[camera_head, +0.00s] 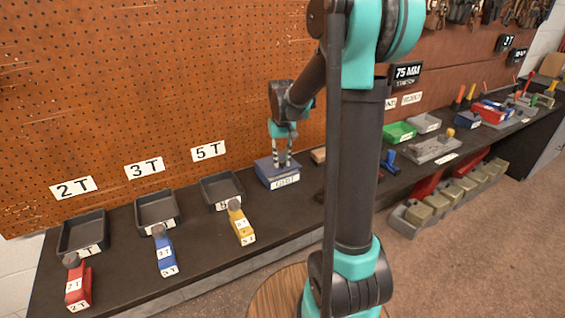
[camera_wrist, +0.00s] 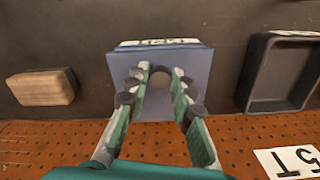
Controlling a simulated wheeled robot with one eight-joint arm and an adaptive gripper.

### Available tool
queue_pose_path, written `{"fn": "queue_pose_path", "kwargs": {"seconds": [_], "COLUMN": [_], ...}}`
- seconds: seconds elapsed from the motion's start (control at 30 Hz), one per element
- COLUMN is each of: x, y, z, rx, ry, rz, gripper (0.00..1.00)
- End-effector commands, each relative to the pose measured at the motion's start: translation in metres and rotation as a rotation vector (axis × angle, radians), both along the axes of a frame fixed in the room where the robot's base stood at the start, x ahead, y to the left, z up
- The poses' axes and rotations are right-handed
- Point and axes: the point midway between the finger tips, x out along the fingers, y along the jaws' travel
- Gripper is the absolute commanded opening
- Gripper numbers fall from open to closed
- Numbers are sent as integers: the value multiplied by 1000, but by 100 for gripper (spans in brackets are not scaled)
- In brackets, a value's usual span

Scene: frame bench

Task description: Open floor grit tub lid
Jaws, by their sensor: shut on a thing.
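The grit tub (camera_head: 283,181) is a blue box with a white label on its front, standing on the dark bench against the pegboard. My gripper (camera_head: 282,164) points down over the tub. The tub's inside is hidden.
A black tray (camera_head: 222,188) stands left of the tub, with two more trays further left. A wooden block (camera_wrist: 42,88) lies on the tub's other side. Red, blue and yellow labelled blocks lie before the trays. The pegboard (camera_head: 150,90) rises close behind.

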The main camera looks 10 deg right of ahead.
Motion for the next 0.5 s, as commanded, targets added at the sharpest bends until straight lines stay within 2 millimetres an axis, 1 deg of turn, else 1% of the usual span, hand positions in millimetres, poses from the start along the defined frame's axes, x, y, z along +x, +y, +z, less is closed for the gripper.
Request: {"fn": "queue_pose_path", "kwargs": {"seconds": [0.03,0.3,0.5], "x": [5,22,39], "y": [2,7,14], "z": [4,27,41], "rx": [2,3,5], "ry": [-6,-8,-9], "rz": [1,1,2], "gripper": [0,0,0]}}
